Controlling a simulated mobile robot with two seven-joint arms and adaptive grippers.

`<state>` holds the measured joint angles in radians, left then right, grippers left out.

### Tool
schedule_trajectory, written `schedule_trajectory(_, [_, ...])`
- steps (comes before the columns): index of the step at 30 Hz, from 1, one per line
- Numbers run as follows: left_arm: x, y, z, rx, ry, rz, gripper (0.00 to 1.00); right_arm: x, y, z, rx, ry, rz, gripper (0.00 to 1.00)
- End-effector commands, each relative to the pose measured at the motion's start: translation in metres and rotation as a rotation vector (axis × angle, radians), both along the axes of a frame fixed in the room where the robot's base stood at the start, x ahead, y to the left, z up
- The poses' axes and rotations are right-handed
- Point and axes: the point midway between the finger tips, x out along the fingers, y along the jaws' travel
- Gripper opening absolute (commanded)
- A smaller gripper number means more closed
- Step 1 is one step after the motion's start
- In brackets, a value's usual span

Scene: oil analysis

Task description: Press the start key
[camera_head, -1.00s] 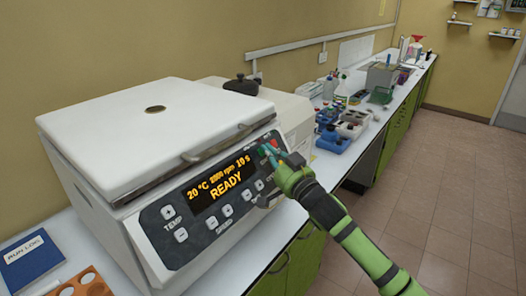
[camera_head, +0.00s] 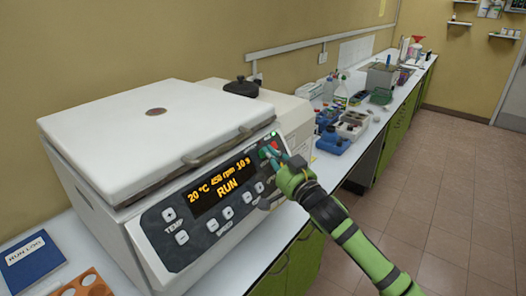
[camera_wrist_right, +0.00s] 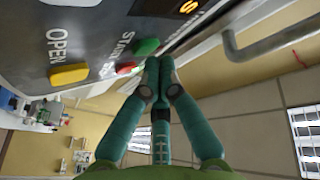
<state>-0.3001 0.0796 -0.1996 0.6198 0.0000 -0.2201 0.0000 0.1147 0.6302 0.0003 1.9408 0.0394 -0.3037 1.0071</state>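The white centrifuge (camera_head: 150,130) stands on the bench with its lid down. Its dark panel has a lit display (camera_head: 222,187) reading RUN, 20 °C, about 450 rpm and 10 s. In the right wrist view the green start key (camera_wrist_right: 147,46) lies just beside my fingertips, with a red key (camera_wrist_right: 127,68) and a yellow OPEN key (camera_wrist_right: 69,74) nearby. My right gripper (camera_head: 272,154) is shut and empty, its teal fingertips together (camera_wrist_right: 158,62) at the panel's upper right. Whether they touch the key is unclear. My left gripper is out of view.
A blue run log (camera_head: 32,258) and an orange rack (camera_head: 88,284) lie at the lower left. Blue racks (camera_head: 332,141), bottles and a green basket (camera_head: 381,96) stand farther along the bench. The tiled floor to the right is clear.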

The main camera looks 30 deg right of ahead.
Motion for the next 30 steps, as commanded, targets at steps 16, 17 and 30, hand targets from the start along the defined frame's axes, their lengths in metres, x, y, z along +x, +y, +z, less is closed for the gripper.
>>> schedule_trajectory(16, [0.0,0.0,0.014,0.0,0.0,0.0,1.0,-0.012,-0.005,0.011,-0.002,0.001,-0.001,0.0])
schedule_trajectory(17, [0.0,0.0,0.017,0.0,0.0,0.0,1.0,-0.014,-0.006,0.012,-0.002,0.002,0.0,0.0])
schedule_trajectory(30, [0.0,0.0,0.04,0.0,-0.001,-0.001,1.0,-0.042,-0.018,0.03,-0.001,0.002,0.0,0.0])
